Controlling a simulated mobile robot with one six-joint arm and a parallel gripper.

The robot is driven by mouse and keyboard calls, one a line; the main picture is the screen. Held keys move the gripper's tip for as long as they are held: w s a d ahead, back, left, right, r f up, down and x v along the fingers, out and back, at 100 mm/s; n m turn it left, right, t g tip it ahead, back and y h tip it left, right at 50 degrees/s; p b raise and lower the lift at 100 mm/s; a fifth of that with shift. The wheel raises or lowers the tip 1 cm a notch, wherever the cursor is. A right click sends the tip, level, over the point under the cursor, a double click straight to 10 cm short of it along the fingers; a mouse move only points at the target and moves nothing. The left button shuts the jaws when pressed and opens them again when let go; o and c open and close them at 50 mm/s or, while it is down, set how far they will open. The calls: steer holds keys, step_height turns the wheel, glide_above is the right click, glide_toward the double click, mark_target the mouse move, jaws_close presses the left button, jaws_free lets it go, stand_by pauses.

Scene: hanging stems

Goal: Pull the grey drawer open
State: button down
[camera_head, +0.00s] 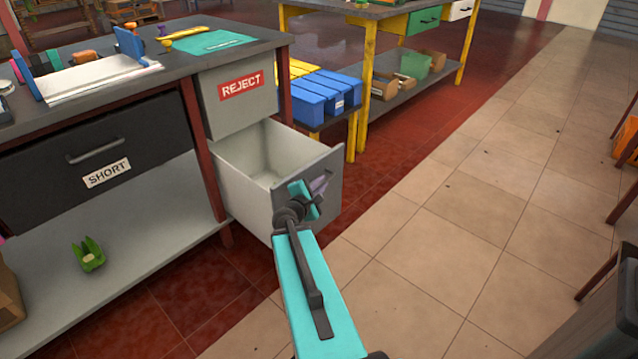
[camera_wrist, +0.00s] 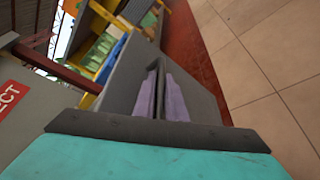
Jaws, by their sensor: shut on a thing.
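The grey drawer (camera_head: 328,186) stands well out from the bench, below the REJECT front. Its white inside (camera_head: 268,160) shows and looks empty. My gripper (camera_head: 320,184) is at the drawer's grey front and is shut on its handle. In the wrist view my gripper's fingers (camera_wrist: 172,98) are close together against the grey drawer front (camera_wrist: 126,80).
The REJECT drawer (camera_head: 238,95) above and the black SHORT drawer (camera_head: 100,160) look closed. Blue bins (camera_head: 318,95) sit behind the open drawer. A green clip-like thing (camera_head: 88,254) lies on the lower shelf.

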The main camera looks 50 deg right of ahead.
steer(key=shift+w+a+f+t, duration=0.15)
steer(key=shift+w+a+t, duration=0.15)
steer(key=shift+w+a, duration=0.15)
steer(key=c, duration=1.8)
jaws_free()
steer(key=shift+d, duration=0.1)
steer(key=shift+s, duration=0.1)
steer(key=shift+s+r+p, duration=0.1)
steer(key=shift+r+p, duration=0.1)
steer(key=shift+p, duration=0.3)
steer(key=shift+a, duration=0.25)
steer(key=p+v, duration=1.3)
steer(key=p, duration=0.5)
steer(key=shift+a+p, duration=0.15)
steer(key=shift+p, duration=0.15)
